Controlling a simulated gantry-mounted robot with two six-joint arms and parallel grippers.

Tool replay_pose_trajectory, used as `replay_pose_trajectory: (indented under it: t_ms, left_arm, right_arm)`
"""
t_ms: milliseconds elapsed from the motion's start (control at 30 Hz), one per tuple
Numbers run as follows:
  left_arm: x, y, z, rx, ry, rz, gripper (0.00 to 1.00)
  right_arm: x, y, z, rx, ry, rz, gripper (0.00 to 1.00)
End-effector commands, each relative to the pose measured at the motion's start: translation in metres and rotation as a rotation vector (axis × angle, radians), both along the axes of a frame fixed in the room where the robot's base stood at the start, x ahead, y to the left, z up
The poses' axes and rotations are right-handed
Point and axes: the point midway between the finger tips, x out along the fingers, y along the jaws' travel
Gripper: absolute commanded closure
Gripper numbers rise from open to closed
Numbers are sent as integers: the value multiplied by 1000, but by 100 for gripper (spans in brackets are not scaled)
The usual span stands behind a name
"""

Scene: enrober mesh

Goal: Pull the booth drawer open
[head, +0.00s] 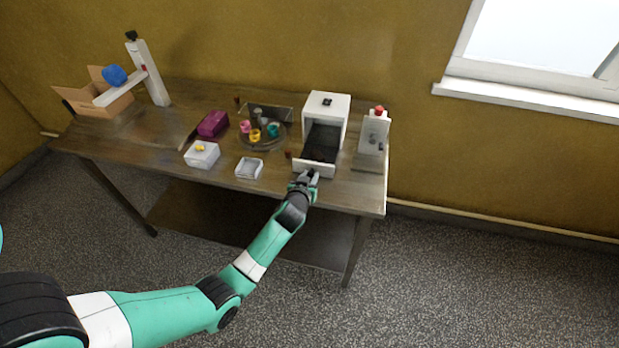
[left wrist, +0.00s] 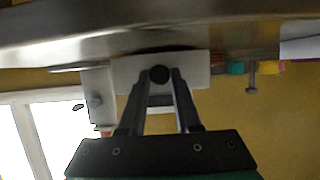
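The booth (head: 327,104) is a white box at the back right of the table. Its drawer (head: 314,168) extends out toward the front, with the dark interior showing behind the white front panel. My left gripper (head: 306,178) is at the front panel of the drawer. In the left wrist view, which looks upside down, the fingers (left wrist: 160,80) close around a dark round knob (left wrist: 159,74) on the white drawer front (left wrist: 196,70). My right gripper is not in view.
A white stand with a red top (head: 376,130) is right of the booth. Left of the drawer are a small white tray (head: 249,168), a round tray with colored pieces (head: 262,140), a white box (head: 202,154) and a purple block (head: 212,124). A cardboard box (head: 112,106) stands far left.

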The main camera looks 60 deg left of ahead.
Motion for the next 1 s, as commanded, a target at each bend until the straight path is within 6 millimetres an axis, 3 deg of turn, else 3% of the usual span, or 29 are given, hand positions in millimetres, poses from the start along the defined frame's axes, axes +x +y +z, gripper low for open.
replay_pose_trajectory:
  t_ms: [33,133,533,1000]
  left_arm:
    - [0,0,0,-1,1,0,60]
    - [0,0,0,-1,1,0,42]
    - [-4,-6,4,0,0,-1,41]
    - [-62,-74,41,0,1,-3,41]
  right_arm:
    - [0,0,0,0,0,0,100]
    - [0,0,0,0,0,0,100]
    - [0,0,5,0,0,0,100]
    - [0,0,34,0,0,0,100]
